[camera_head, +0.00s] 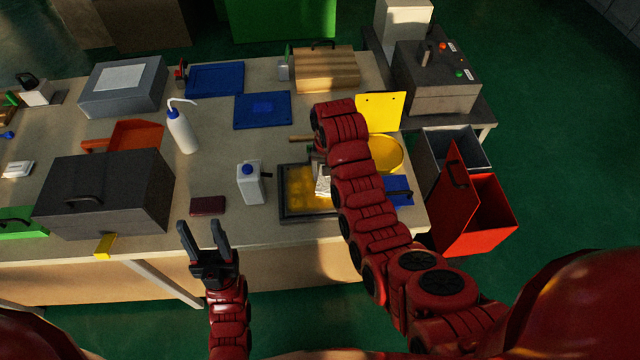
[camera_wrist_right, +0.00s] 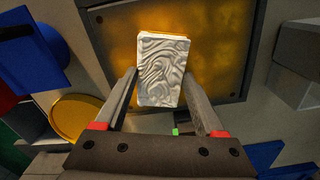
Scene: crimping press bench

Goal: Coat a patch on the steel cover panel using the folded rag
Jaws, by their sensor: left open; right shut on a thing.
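The steel cover panel (camera_head: 300,190) lies in a dark frame near the front edge of the bench, with golden, uneven colour over its face. It also fills the upper part of the right wrist view (camera_wrist_right: 215,70). My right gripper (camera_head: 321,168) is shut on the white, wrinkled folded rag (camera_wrist_right: 161,72), which lies over the panel. I cannot tell whether the rag touches it. My right forearm hides the panel's right side in the head view. My left gripper (camera_head: 203,228) is open and empty, in front of the bench edge.
A white jug (camera_head: 250,185) with a blue cap stands left of the panel, with a dark red block (camera_head: 208,206) beside it. A yellow round dish (camera_head: 386,153) and a blue item (camera_head: 399,190) lie to the right. A white squeeze bottle (camera_head: 181,130) stands further back.

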